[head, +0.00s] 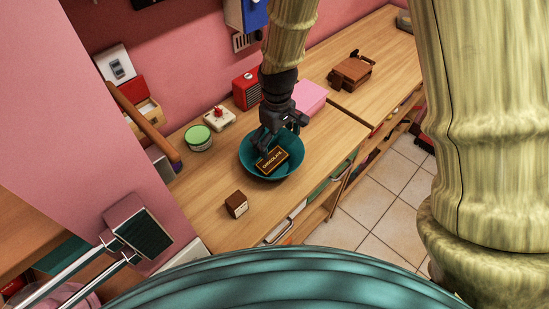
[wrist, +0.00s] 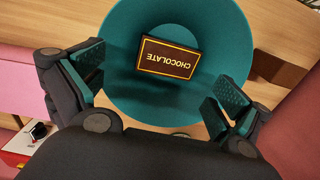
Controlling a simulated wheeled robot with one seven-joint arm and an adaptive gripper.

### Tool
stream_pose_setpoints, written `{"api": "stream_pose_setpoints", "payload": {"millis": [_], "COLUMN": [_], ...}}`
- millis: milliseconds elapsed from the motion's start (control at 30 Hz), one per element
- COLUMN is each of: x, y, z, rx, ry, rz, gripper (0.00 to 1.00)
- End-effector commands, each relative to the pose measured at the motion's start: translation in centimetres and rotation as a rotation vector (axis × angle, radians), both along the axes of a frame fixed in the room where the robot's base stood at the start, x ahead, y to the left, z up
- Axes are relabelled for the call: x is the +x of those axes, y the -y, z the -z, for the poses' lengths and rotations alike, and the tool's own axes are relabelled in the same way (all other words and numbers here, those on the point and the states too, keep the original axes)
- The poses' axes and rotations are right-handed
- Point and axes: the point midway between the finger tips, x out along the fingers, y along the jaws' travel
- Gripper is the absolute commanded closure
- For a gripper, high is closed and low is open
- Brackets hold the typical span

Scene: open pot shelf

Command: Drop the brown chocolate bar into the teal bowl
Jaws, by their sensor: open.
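The brown chocolate bar (head: 273,160) lies inside the teal bowl (head: 292,165) on the wooden counter. In the wrist view the bar (wrist: 168,57) rests in the bowl (wrist: 222,30), its label upside down. My gripper (head: 270,145) is above the bowl, pointing down. In the wrist view my gripper (wrist: 160,85) has its fingers wide apart, with the bar between and beyond them, touching neither finger. Part of the bowl is hidden behind my gripper.
A brown box (head: 236,204) stands on the counter in front of the bowl. A green-lidded tin (head: 198,136), a red radio (head: 246,88) and a pink box (head: 309,97) stand around it. A brown item (head: 351,72) lies farther right. The counter between is clear.

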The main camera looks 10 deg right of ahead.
Motion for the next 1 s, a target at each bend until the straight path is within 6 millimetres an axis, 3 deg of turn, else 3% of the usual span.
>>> {"api": "stream_pose_setpoints", "payload": {"millis": [233,700,1000], "x": [0.0,-0.1,-0.2], "y": [0.0,0.0,0.0], "z": [-1.6,-8.6,-11.6], "rx": [0.0,0.002,0.0], "ry": [0.002,0.005,0.004], "rz": [0.001,0.0,0.0], "gripper": [0.0,0.0,0.0]}}
